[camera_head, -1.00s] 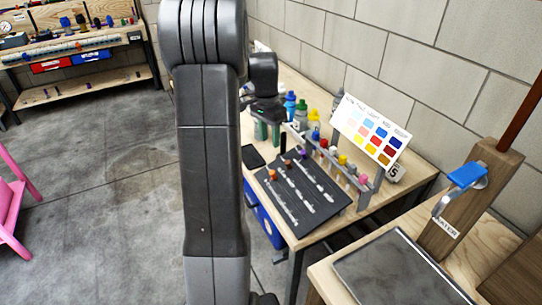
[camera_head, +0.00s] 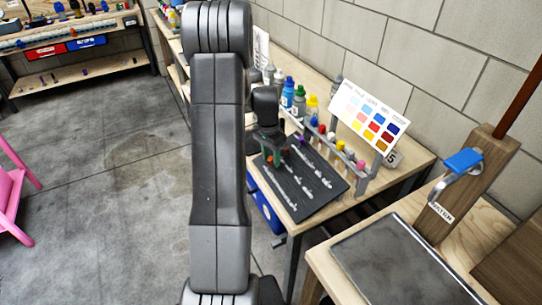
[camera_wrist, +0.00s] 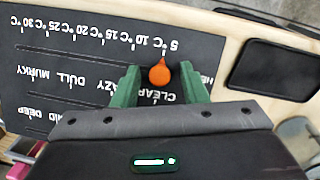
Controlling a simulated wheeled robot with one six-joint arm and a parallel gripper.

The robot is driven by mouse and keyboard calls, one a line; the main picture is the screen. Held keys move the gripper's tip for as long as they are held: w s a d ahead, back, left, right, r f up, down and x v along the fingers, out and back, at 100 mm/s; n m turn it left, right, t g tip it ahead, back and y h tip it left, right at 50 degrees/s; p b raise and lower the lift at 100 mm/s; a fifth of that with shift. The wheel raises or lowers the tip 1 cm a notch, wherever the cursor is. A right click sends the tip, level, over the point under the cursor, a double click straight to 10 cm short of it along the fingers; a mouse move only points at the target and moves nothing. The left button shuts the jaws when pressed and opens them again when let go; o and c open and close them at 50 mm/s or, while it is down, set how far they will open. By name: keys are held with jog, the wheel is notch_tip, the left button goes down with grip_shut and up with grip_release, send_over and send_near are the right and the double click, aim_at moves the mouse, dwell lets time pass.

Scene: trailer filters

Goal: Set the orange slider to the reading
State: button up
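The orange slider (camera_wrist: 160,72) shows in the wrist view as an orange pointed knob on a dark board (camera_wrist: 60,75). It stands near the 5 °C end of the temperature scale, whose lettering appears upside down. My gripper (camera_wrist: 160,82) is open, with one green finger on either side of the knob; I cannot tell whether they touch it. In the head view my gripper (camera_head: 269,152) is low over the far-left end of the dark board (camera_head: 310,196) and hides much of that end. The thing giving the reading cannot be made out.
A rack of colourful bottles (camera_head: 330,140) and a colour chart (camera_head: 368,120) stand behind the board. A black flat pad (camera_wrist: 275,70) lies beside the board. A nearer bench holds a grey plate (camera_head: 400,270) and a wooden post with a blue-topped clamp (camera_head: 462,165).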

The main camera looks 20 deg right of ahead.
aim_at(294, 194)
grip_shut()
jog(key=s+b, duration=0.1)
jog(key=s, duration=0.3)
jog(key=s+d+b, duration=0.1)
jog(key=s, duration=0.4)
jog(key=s+d+b, duration=0.1)
jog(key=s, duration=0.4)
jog(key=shift+s, duration=0.15)
grip_release()
notch_tip(294, 194, up, 14)
jog(key=w, duration=0.1)
jog(key=shift+a+f, duration=0.15)
jog(key=shift+a, duration=0.1)
